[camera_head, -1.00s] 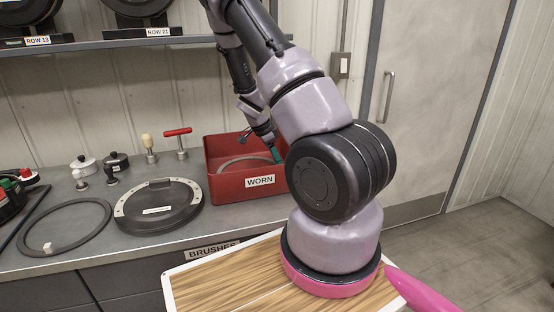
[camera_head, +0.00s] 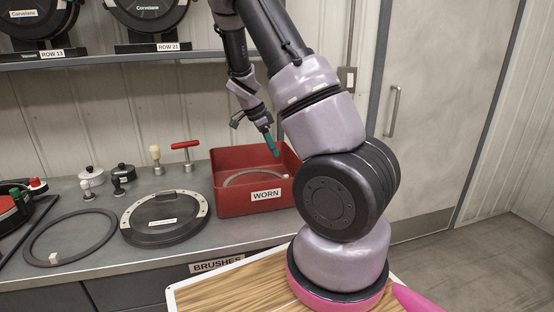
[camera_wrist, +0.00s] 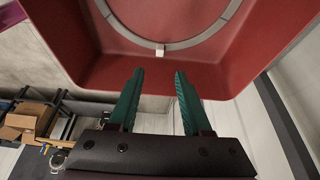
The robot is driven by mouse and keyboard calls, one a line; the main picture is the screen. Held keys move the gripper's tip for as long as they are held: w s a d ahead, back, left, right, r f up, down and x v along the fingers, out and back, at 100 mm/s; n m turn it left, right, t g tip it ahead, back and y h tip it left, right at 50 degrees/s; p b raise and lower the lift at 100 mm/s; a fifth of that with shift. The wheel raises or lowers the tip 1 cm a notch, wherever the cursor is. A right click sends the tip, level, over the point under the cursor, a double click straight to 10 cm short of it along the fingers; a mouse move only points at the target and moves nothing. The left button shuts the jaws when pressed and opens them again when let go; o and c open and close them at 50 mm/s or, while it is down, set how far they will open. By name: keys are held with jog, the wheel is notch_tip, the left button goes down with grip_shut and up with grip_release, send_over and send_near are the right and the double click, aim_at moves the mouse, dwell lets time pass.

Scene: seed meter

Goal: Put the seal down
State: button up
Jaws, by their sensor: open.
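A grey ring seal (camera_head: 243,176) lies inside the red bin labelled WORN (camera_head: 231,204). In the wrist view the seal (camera_wrist: 208,37) shows as an arc on the bin's red floor (camera_wrist: 110,65), with a small white tag on it. My gripper (camera_head: 272,146) is above the bin with its teal fingers pointing down. In the wrist view my gripper (camera_wrist: 158,76) is open, with nothing between its fingers, and apart from the seal. Part of the seal is hidden by the bin's front wall in the head view.
Another grey ring (camera_head: 105,240) with a white tag lies on the counter at left. A round black lid (camera_head: 165,217) sits beside the bin. Small knobs and a red T-handle tool (camera_head: 186,153) stand behind. A shelf (camera_head: 100,59) with round housings runs above.

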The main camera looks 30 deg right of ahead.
jog(key=s+a+r+n+t+y, duration=0.2)
jog(key=s+a+r+n+y, duration=0.15)
jog(key=r, duration=0.55)
jog(key=s+a+r+n+t+y, duration=0.2)
jog(key=s+a+r+n, duration=0.25)
jog(key=r, duration=0.35)
jog(key=s+a+r+n+t, duration=0.2)
jog(key=s+a+r+n, duration=0.1)
jog(key=s, duration=0.4)
jog(key=s+a+r+n+t, duration=0.2)
jog(key=s+a+r+n, duration=0.1)
jog(key=s+r+n, duration=0.2)
jog(key=s+r+y, duration=0.1)
jog(key=s+r, duration=0.1)
jog(key=s, duration=0.1)
jog(key=shift+a+r, duration=0.2)
jog(key=shift+a, duration=0.2)
